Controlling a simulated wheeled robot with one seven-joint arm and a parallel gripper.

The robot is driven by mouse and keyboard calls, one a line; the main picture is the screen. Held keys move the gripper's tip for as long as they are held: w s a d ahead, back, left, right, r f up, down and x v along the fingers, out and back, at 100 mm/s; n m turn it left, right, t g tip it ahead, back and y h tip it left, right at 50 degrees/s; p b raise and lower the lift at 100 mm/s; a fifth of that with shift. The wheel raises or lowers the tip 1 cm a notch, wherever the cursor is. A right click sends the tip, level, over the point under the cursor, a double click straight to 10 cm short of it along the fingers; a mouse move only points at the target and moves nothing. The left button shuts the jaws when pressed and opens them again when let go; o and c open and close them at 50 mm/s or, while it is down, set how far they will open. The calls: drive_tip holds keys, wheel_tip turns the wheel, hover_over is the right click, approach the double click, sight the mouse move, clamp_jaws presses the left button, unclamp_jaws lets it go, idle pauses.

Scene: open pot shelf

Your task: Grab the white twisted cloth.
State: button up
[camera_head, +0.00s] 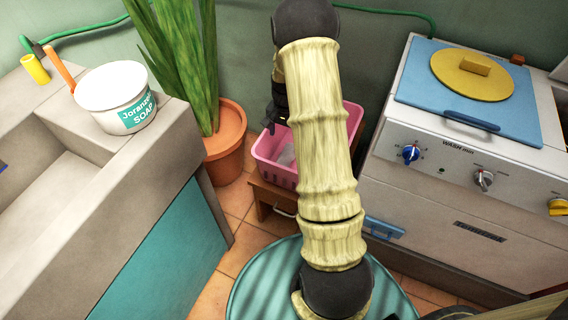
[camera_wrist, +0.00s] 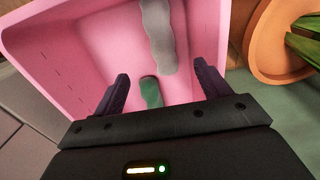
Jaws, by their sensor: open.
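A pale grey-white, elongated twisted cloth (camera_wrist: 158,36) lies in a pink basket (camera_wrist: 95,60), near the top of the wrist view. In the head view, a pale bit of the cloth (camera_head: 287,155) shows inside the basket (camera_head: 268,158), partly hidden by my arm. My gripper (camera_wrist: 163,82) is open and empty over the basket. The cloth lies ahead of the fingertips, roughly between their lines and apart from them. In the head view my gripper (camera_head: 272,116) is a dark shape above the basket's left part.
A small green item (camera_wrist: 151,92) lies in the basket between my fingers. The basket stands on a wooden stool (camera_head: 262,194). A potted plant (camera_head: 226,146) is close at its left, a washing machine (camera_head: 470,160) at its right. A soap tub (camera_head: 117,97) sits on the sink counter.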

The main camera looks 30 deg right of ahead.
sight(284, 157)
wheel_tip(284, 157, down, 8)
drive_tip(key=shift+r+b, duration=0.1)
drive_tip(key=shift+b, duration=1.1)
drive_tip(key=f+b, duration=0.2)
drive_tip(key=f, duration=0.3)
drive_tip(key=shift+a+f+b, duration=0.2)
drive_tip(key=shift+a+b, duration=0.05)
drive_tip(key=shift+b, duration=0.15)
drive_tip(key=shift+r, duration=0.1)
drive_tip(key=shift+c, duration=0.2)
drive_tip(key=c, duration=1.1)
